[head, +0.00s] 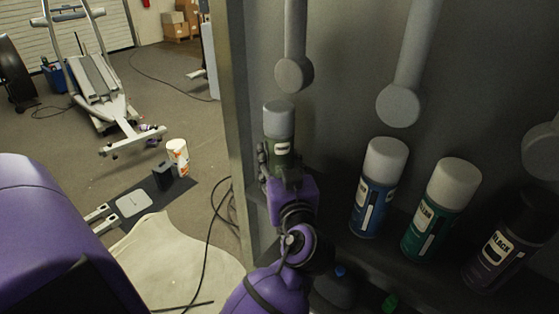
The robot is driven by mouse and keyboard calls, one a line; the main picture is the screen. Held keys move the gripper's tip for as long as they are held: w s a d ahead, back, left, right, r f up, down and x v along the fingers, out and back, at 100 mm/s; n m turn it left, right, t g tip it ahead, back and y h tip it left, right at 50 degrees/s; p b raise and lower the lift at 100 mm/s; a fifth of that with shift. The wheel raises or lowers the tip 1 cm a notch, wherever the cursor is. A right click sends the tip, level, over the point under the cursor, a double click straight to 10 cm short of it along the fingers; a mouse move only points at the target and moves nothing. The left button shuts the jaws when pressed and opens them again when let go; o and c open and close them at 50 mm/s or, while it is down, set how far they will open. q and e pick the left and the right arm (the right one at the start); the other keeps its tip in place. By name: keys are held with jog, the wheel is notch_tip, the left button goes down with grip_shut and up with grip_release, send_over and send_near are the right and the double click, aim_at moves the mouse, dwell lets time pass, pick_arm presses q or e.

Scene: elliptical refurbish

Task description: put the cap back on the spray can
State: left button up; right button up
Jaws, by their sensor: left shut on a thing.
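An olive-green spray can (279,146) stands upright at the left end of the shelf area, close to the cabinet's left side. A pale grey cap (279,119) sits on top of it; I see no gap, but cannot tell if it is fully pressed down. My left gripper (281,168) is shut around the can's body, below the cap. The gripper hides the lower part of the can, so I cannot tell whether its base touches the shelf. My right gripper is not in view.
The cabinet's side post (236,100) is close on the left. A white-orange container (177,157) is on the floor beyond.

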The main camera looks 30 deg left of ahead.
pick_arm(q)
jog(key=shift+f, duration=0.2)
jog(key=o, duration=1.3)
jog(key=shift+o, duration=1.2)
jog(key=shift+r, duration=0.1)
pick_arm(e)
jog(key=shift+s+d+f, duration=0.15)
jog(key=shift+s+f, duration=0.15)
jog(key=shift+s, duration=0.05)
